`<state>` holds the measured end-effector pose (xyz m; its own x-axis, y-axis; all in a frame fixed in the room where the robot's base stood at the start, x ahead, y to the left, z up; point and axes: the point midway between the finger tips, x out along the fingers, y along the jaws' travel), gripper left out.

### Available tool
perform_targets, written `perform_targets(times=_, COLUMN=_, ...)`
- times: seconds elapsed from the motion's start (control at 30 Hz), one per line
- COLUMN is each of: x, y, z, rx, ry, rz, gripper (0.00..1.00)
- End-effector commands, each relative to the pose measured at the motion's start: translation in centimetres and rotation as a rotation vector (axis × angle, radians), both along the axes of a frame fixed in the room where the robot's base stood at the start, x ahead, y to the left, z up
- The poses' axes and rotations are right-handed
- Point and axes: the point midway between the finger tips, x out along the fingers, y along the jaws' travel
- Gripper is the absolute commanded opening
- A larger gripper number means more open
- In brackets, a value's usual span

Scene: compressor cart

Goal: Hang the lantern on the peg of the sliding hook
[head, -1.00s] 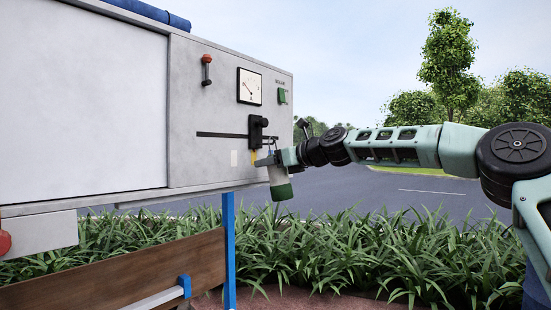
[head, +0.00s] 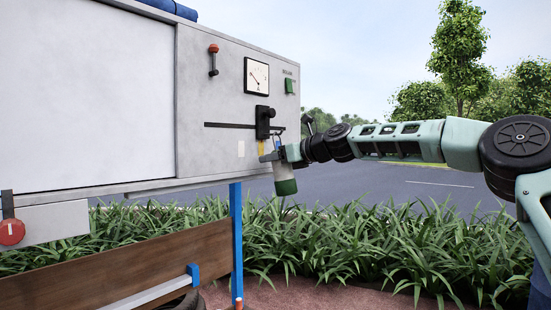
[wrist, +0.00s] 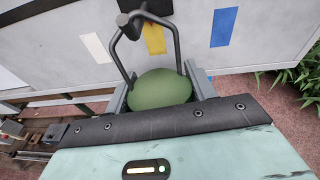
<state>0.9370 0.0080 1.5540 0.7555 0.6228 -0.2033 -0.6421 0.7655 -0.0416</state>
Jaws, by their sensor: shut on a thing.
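The lantern (head: 286,184) has a pale body and green base in the head view. Its green top (wrist: 160,90) and dark wire bail (wrist: 178,45) show in the wrist view. My gripper (head: 278,156) is shut on the lantern, with fingers either side of its top in the wrist view (wrist: 157,90). The lantern hangs upright, just below and right of the sliding hook (head: 263,122), a black block on the panel. The hook's dark peg (wrist: 128,24) overlaps the bail's upper left in the wrist view. I cannot tell whether the bail is over the peg.
The hook sits on a black horizontal rail (head: 228,125) on the grey panel. A gauge (head: 257,76), a red-knobbed lever (head: 213,60) and a green switch (head: 289,86) are above. Yellow (wrist: 154,38), white and blue strips mark the panel. A blue post (head: 236,240) and plants stand below.

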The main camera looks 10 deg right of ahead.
Motion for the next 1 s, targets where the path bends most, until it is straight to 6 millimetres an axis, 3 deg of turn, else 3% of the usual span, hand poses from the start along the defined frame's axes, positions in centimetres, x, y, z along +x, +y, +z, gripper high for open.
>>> perform_targets(times=0.07, x=0.0, y=0.0, z=0.1, rx=0.001, ry=-0.001, rz=-0.001, gripper=0.02)
perform_targets(times=0.1, x=0.0, y=0.0, z=0.1, rx=0.001, ry=-0.001, rz=-0.001, gripper=0.61)
perform_targets(times=0.17, x=0.0, y=0.0, z=0.1, rx=0.001, ry=-0.001, rz=0.000, gripper=0.77)
perform_targets(times=0.2, x=0.0, y=0.0, z=0.1, rx=0.001, ry=-0.001, rz=0.000, gripper=0.80)
perform_targets(times=0.57, x=-0.4, y=-0.4, z=-0.1, rx=0.000, ry=0.000, rz=-0.001, gripper=0.80)
perform_targets(times=1.0, x=-6.7, y=-5.7, z=1.3, rx=-0.003, ry=-0.003, rz=-0.005, gripper=0.80)
